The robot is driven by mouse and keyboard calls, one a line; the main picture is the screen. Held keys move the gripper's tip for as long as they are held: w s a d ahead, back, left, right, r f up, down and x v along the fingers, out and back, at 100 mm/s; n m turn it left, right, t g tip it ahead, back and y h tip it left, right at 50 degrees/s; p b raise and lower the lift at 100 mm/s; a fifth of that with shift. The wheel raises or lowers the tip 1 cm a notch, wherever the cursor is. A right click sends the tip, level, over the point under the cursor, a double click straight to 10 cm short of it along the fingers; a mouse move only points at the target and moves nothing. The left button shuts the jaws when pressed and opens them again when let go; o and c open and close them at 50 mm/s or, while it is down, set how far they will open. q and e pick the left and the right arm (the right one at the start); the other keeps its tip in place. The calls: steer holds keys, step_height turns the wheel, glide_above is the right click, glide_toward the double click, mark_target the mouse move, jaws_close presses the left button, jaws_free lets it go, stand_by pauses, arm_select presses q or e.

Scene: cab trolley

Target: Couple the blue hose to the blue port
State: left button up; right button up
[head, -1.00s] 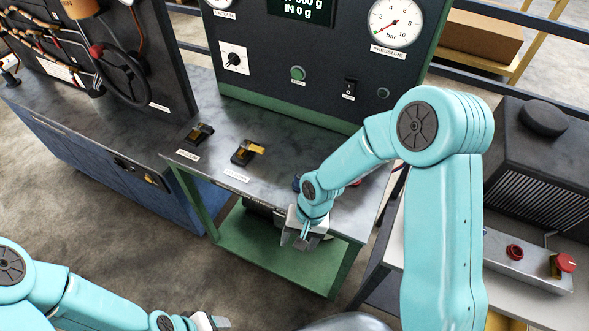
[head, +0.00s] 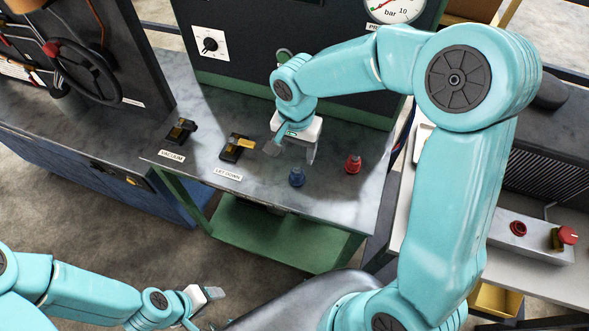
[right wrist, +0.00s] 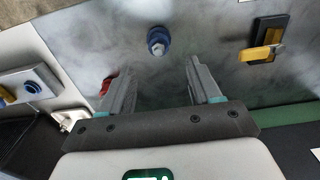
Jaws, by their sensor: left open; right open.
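A blue fitting (head: 297,177) stands on the grey bench top, and it shows in the right wrist view (right wrist: 158,42) as a blue ring with a pale metal centre. No hose is clearly visible on it. My right gripper (head: 290,152) is open and empty above the bench, just behind the fitting; in the right wrist view the fitting lies beyond the spread fingers (right wrist: 158,80), apart from them. A blue port (right wrist: 33,87) sits on a metal block at the left of the right wrist view. My left gripper (head: 207,306) is open and empty, low at the front left.
A red fitting (head: 353,163) stands right of the blue one. The dark panel (head: 240,85) rises behind. On the right trolley are a red port (head: 518,229) and red knob (head: 567,236).

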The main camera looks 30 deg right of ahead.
mark_target(298, 168)
steer(key=shift+s+d+f+b, duration=0.2)
steer(key=shift+f+b, duration=0.15)
steer(key=shift+f, duration=0.15)
step_height(298, 168, down, 7)
steer(key=b, duration=0.5)
steer(key=shift+w+a+f+b, duration=0.15)
steer(key=shift+f+b, duration=0.4)
steer(key=shift+b, duration=0.2)
steer(key=shift+r, duration=0.1)
steer(key=shift+b, duration=0.35)
